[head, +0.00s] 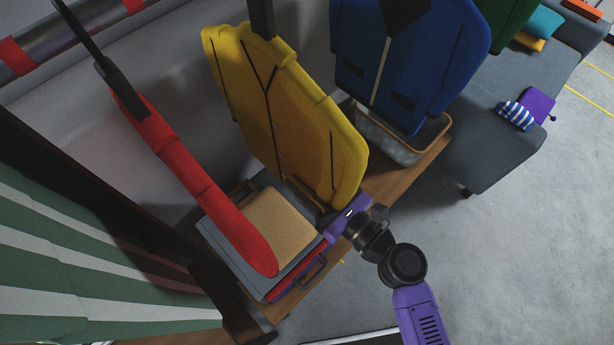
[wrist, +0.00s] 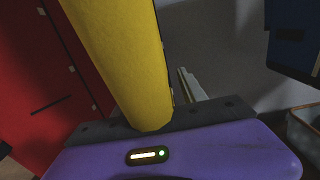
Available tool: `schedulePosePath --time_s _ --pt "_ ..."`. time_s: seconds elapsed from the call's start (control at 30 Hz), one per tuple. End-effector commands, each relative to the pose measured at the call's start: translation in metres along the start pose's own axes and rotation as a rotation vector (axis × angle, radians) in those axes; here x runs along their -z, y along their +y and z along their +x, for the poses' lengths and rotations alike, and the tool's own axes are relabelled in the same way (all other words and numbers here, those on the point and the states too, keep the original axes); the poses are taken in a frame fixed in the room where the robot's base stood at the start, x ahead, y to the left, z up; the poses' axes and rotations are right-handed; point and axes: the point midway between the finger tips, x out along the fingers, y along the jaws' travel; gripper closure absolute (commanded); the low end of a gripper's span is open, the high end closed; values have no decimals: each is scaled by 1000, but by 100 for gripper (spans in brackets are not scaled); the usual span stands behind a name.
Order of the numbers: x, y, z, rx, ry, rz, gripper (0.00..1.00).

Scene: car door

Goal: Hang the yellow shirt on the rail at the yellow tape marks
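The yellow shirt (head: 300,110) hangs upright in the middle of the head view, with a dark hanger piece (head: 261,18) at its top. Its yellow edge fills the centre of the wrist view (wrist: 122,60). My gripper (head: 348,213) is at the shirt's lower right edge in the head view. One pale finger (wrist: 190,85) shows right of the yellow edge in the wrist view; the other finger is hidden. I cannot tell whether the fingers grip the shirt. A grey rail (head: 85,30) with red tape bands crosses the top left. No yellow tape marks show on it.
A red shirt (head: 190,175) hangs to the left and a blue shirt (head: 410,50) to the right. A wooden bench (head: 400,180) below holds a folded stack (head: 275,225) and a grey bin (head: 390,145). A grey sofa (head: 490,145) stands right. Floor at lower right is clear.

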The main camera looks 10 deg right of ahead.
Motion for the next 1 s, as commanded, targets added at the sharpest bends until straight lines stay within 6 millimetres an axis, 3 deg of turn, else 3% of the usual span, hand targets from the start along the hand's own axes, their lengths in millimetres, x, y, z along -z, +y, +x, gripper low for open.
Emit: schedulePosePath --time_s 0.27,0.7,1.0 --pt "3 0 -10 3 3 1 51" --pt "2 0 -72 1 1 -1 51" --pt "0 0 -78 0 0 0 51"
